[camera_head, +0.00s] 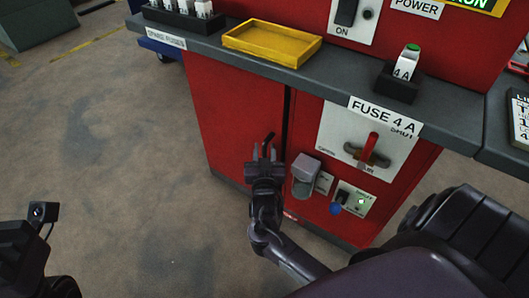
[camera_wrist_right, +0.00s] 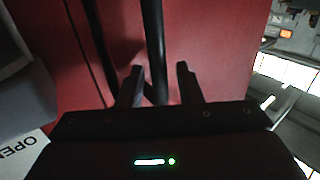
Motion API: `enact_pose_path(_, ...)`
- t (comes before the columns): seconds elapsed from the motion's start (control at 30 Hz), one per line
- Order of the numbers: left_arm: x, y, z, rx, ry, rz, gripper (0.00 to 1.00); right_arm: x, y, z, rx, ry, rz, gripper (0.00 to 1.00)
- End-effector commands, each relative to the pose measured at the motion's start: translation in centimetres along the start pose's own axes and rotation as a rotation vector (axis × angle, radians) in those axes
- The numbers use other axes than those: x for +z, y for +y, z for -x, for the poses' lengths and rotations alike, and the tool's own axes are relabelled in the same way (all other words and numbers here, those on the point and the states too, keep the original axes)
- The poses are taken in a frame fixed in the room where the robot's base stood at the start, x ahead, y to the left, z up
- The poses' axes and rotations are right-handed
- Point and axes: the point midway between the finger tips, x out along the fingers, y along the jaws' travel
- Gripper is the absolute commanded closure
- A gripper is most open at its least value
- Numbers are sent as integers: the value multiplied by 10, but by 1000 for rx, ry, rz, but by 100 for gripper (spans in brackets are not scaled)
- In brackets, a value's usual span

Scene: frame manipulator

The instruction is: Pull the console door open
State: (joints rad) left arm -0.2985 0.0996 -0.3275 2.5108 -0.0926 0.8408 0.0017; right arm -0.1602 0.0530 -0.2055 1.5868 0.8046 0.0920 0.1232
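The red console door (camera_head: 235,115) is the left front panel, with a dark vertical gap along its right edge. Whether it stands slightly ajar I cannot tell. A black bar handle (camera_head: 268,139) is on its front, and it also shows in the right wrist view (camera_wrist_right: 153,40). My right gripper (camera_head: 265,154) is at the handle. In the right wrist view its two fingers (camera_wrist_right: 160,87) are apart, with the bar between them and a gap beside the right finger.
Right of the door are a grey padlock-like box (camera_head: 305,172), a panel with a red-handled switch (camera_head: 370,150) and a blue knob (camera_head: 336,209). A yellow tray (camera_head: 272,43) and a fuse holder (camera_head: 398,83) stand on the grey counter (camera_head: 330,78). The floor left of the door is clear.

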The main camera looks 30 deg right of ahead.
Motion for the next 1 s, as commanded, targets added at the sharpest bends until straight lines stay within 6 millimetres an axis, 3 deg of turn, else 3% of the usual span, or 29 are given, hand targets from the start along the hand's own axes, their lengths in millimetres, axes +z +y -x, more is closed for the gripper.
enact_pose_path(0.3,0,0,0,1,1,0,100,0,0,-4,0,-1,1,68)
enact_pose_path(0.57,0,0,0,1,1,0,100,0,0,-4,0,-1,0,100)
enact_pose_path(1.0,0,0,2,0,1,0,100,1,-4,-6,5,-2,-1,100)
